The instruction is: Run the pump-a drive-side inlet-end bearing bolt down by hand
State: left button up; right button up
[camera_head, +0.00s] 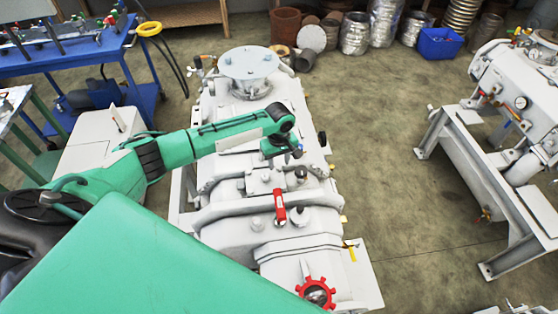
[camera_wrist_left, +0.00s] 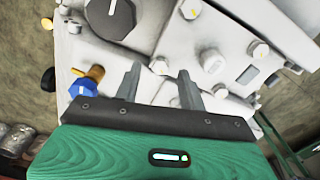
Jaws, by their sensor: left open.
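The white pump (camera_head: 235,225) stands in the middle of the head view, with a round flange (camera_head: 248,62) at its far end. My left gripper (camera_head: 291,152) is over the pump's middle right part. In the left wrist view the gripper (camera_wrist_left: 160,78) has its two fingers apart with a clear gap. A small pale bolt head (camera_wrist_left: 160,65) shows in line with the gap, just beyond the fingertips. I cannot tell whether the fingers touch it, nor whether it is the inlet-end bearing bolt. My right gripper is not in view.
A red-handled valve (camera_head: 280,206) and a red star handwheel (camera_head: 316,291) sit on the pump. A blue knob on a brass fitting (camera_wrist_left: 83,89) and a large dark knob (camera_wrist_left: 110,15) are near the left finger. A second machine (camera_head: 510,85) stands right, with clear floor between.

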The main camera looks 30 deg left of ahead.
pick_arm(q)
jog(key=shift+f, duration=0.65)
grip_shut()
